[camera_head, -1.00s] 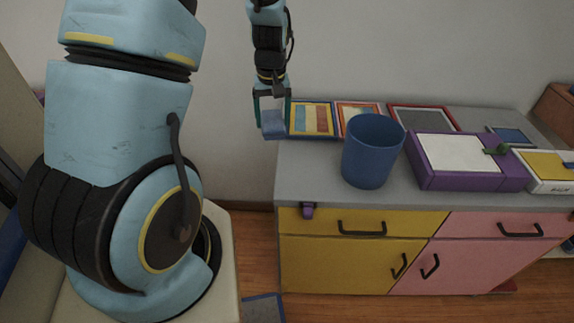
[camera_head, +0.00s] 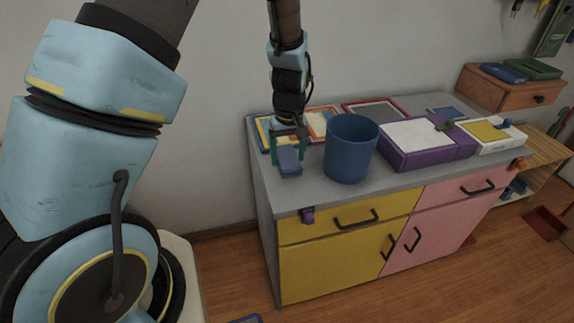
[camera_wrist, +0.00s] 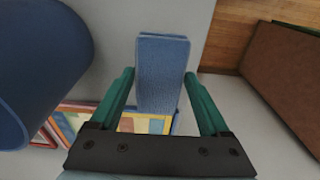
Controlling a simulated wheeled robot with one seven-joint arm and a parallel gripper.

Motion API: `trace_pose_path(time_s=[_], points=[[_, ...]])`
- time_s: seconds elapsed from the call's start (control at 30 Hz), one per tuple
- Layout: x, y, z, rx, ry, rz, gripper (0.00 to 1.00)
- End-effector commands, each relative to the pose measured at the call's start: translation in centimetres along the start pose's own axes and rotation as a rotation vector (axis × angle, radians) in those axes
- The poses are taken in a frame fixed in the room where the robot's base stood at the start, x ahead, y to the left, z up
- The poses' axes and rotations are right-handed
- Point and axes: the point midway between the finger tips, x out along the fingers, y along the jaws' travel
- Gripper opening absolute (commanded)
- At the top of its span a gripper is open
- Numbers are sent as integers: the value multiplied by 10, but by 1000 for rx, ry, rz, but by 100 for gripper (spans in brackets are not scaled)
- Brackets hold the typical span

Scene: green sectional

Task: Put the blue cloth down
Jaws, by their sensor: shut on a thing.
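The blue cloth (camera_head: 290,162) is a small folded block held in my gripper (camera_head: 289,152). My gripper hangs with fingers down over the left end of the grey cabinet top (camera_head: 300,198), just left of the blue bin. In the wrist view the cloth (camera_wrist: 162,72) sits between the two green fingers of my gripper (camera_wrist: 160,88). I cannot tell whether the cloth touches the cabinet top.
The blue bin (camera_head: 351,150) stands close on the right of my gripper. Picture frames (camera_head: 322,122) lie behind. A purple box (camera_head: 425,145) and a white box (camera_head: 490,136) are farther right. A bare grey strip runs along the cabinet's front edge.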

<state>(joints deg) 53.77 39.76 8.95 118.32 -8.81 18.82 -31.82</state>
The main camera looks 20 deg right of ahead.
Motion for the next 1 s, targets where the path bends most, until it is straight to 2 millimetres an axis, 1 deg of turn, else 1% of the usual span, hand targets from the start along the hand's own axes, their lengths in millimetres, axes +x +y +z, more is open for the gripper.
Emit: trace_pose_path(time_s=[0.2,0.3,0.73,0.77,0.9,1.0], points=[[29,-1,3,0,-3,-2,4],[38,0,3,0,-1,-1,4],[46,0,4,0,0,0,4],[45,0,4,0,0,0,83],[44,0,4,0,0,0,99],[44,0,4,0,0,0,100]])
